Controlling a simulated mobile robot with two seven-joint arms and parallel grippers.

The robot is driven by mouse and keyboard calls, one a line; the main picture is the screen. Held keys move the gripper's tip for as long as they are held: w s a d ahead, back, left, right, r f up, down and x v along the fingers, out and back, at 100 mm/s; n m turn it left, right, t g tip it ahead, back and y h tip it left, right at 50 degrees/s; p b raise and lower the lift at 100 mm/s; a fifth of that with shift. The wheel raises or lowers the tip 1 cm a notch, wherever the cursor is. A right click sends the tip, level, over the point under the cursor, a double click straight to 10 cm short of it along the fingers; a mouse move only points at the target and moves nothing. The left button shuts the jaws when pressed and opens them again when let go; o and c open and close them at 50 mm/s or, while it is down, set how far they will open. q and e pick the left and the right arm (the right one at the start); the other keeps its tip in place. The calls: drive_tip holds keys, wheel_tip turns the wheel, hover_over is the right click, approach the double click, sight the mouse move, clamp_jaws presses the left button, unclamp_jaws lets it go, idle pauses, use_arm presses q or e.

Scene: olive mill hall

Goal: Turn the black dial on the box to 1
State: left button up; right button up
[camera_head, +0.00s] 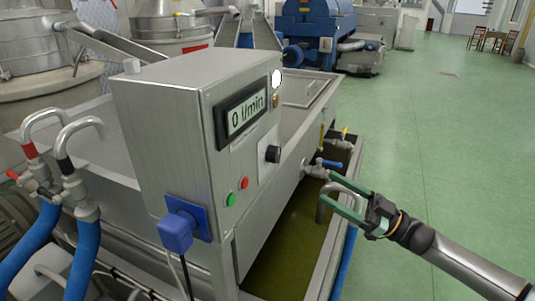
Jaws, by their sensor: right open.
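The grey metal box (170,120) stands in the middle, with its control face turned to the right. The black dial (272,154) sits on that face, below and right of a display (246,115) reading "0 l/min". The dial's pointer and any number marks are too small to read. My right gripper (325,195) is open and empty. It is to the right of and lower than the dial, apart from the box, with its green fingers pointing left. My left gripper is not in view.
A green button (231,199) and a red button (244,183) sit below the display. A blue plug (178,230) juts from the box's lower corner. Pipes with a blue-handled valve (328,163) are close to my right gripper. Open green floor (440,130) lies to the right.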

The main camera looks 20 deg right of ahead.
sight(279, 155)
drive_tip(key=shift+n+g+y, duration=0.3)
drive_tip(key=shift+g+y, duration=0.1)
drive_tip(key=shift+y, duration=0.1)
drive_tip(key=x, duration=0.4)
drive_tip(key=p+x, duration=0.1)
drive_tip(key=x, duration=0.3)
drive_tip(key=r+p+x, duration=0.1)
drive_tip(key=x, duration=0.4)
drive_tip(key=shift+d, duration=0.15)
drive_tip(key=shift+w, duration=0.1)
drive_tip(key=shift+c, duration=0.3)
clamp_jaws()
